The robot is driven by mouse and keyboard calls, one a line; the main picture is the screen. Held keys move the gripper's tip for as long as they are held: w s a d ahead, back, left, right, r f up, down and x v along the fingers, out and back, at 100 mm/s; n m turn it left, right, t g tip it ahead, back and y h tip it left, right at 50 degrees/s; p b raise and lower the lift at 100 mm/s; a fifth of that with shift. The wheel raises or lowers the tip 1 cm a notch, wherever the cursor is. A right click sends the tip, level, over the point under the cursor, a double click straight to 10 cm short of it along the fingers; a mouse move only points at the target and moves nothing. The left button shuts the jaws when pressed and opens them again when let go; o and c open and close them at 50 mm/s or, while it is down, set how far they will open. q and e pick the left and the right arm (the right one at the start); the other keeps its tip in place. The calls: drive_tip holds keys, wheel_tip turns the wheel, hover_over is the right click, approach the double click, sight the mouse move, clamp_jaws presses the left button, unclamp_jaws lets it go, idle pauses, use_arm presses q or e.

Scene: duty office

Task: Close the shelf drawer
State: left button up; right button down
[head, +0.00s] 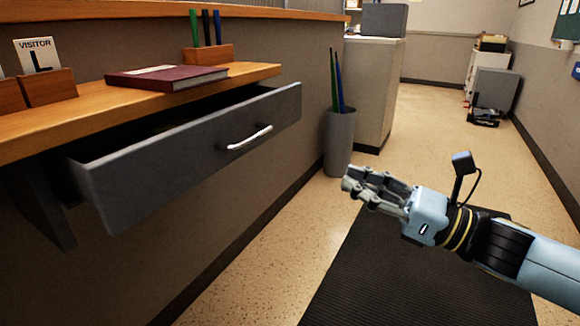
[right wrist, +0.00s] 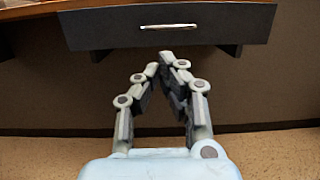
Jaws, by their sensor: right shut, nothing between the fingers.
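The shelf drawer (head: 195,155) is grey with a silver bar handle (head: 250,138). In the head view it stands pulled out from under the wooden shelf (head: 40,128), with its dark inside showing. In the right wrist view the drawer front (right wrist: 215,22) and its handle (right wrist: 169,26) are at the top, beyond the fingertips. My right gripper (head: 350,180) is shut and empty, to the right of the drawer and apart from it; its fingertips also show in the right wrist view (right wrist: 160,62). My left gripper is not in view.
On the shelf lie a maroon book (head: 166,78), a pen holder (head: 208,53) and a visitor card (head: 38,55) in a wooden block. A grey bin (head: 339,140) with umbrellas stands beyond the drawer. A black mat (head: 375,265) lies below my right arm. The floor beyond is mostly clear.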

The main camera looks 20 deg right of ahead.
approach(233, 140)
drive_tip(key=s+d+r, duration=0.1)
drive_tip(key=r, duration=0.1)
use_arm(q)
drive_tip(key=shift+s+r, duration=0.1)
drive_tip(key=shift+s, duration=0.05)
use_arm(e)
drive_tip(key=shift+w+a+f, duration=0.1)
drive_tip(key=shift+w+a, duration=0.35)
